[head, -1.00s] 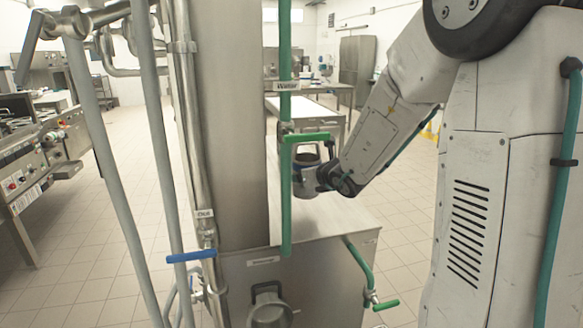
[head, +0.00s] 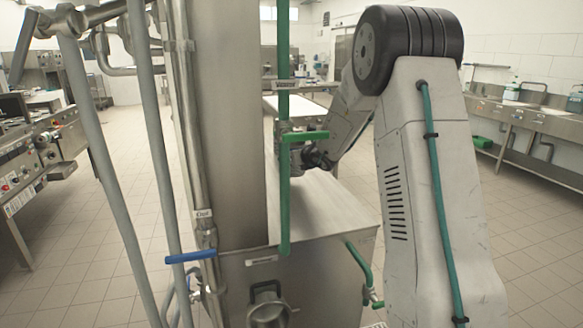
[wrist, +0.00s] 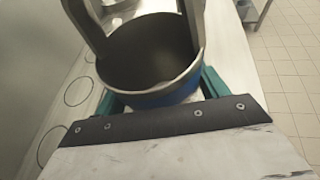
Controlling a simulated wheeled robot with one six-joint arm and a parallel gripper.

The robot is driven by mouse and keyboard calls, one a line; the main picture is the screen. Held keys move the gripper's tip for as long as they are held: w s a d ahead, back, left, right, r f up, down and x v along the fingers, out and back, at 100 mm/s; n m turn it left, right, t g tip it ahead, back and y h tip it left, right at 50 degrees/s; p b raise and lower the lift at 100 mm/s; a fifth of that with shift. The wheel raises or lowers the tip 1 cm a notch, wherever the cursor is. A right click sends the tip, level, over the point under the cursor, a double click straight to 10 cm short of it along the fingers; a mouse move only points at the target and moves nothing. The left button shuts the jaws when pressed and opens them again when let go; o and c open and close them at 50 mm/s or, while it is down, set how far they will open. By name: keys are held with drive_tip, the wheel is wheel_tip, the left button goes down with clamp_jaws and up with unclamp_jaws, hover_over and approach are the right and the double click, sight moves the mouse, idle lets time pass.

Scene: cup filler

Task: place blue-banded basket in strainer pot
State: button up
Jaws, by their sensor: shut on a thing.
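The blue-banded basket (wrist: 150,60) fills the top middle of the wrist view. It has a dark hollow inside, a pale metal rim and a blue outer band, and two broad grey uprights rise at its far side. My gripper (wrist: 160,98) is shut on it, with teal fingers on either side of the band. In the head view my gripper (head: 303,158) is above the steel counter (head: 322,208), partly behind a green pipe and the steel column. The basket cannot be made out there. I cannot pick out the strainer pot in either view.
A wide steel column (head: 225,120) and a green pipe (head: 285,185) with a green lever stand close in front of my gripper. A blue lever (head: 190,257) juts out at lower left. Round outlines (wrist: 78,91) mark the pale surface left of the basket. Open tiled floor lies to both sides.

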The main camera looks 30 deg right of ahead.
drive_tip(key=shift+a+f, duration=0.15)
drive_tip(key=shift+f, duration=1.35)
drive_tip(key=shift+f, duration=0.15)
drive_tip(key=o, duration=1.1)
